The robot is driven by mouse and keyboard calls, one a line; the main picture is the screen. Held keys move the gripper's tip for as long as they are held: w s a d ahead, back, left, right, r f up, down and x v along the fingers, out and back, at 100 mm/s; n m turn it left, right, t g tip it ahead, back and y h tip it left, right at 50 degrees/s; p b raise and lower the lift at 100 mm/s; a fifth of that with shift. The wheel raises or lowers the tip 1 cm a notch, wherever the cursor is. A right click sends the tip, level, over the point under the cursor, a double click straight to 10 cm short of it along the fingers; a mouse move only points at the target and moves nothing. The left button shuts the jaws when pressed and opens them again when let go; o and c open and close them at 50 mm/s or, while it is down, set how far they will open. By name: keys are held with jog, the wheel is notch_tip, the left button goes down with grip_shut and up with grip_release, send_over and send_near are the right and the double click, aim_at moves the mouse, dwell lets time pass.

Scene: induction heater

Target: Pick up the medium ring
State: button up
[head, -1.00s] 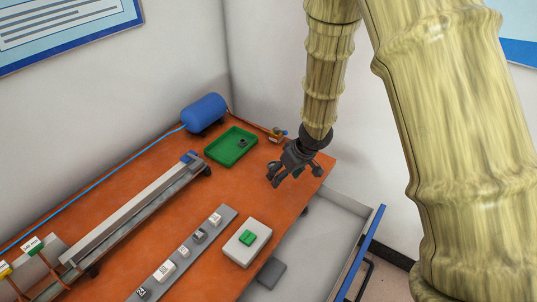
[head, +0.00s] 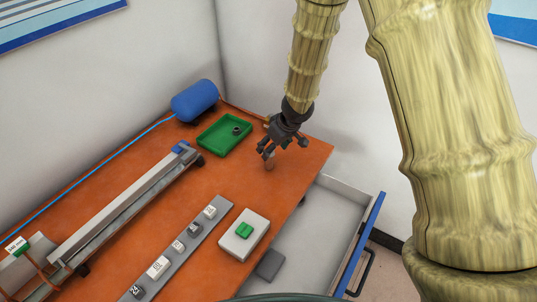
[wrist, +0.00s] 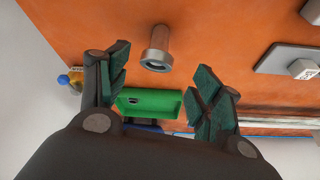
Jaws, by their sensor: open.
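A small dark ring (head: 236,131) lies in the green tray (head: 204,150) at the back of the orange table; its size class cannot be told. In the wrist view a small dark piece (wrist: 132,99) shows inside the green tray (wrist: 172,109). My gripper (head: 266,151) is open and empty above the table, to the right of the tray and in front of it. A metal flanged cylinder (wrist: 157,50) stands on the table beyond the fingers in the wrist view. It also shows just below my fingertips in the head view (head: 270,164).
A blue tank (head: 196,100) stands behind the tray. A long grey rail (head: 125,208) runs along the left. A strip with several numbered blocks (head: 196,232) and a white box with a green button (head: 244,236) lie in front. An open drawer (head: 325,225) juts out at right.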

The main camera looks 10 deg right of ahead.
jog(key=x, duration=0.4)
jog(key=shift+w+d+f+b, duration=0.15)
jog(key=shift+w+f+b, duration=0.1)
jog(key=shift+b, duration=0.1)
jog(key=shift+s, duration=0.1)
jog(key=c, duration=1.3)
jog(key=shift+o, duration=0.2)
jog(key=shift+r, duration=0.1)
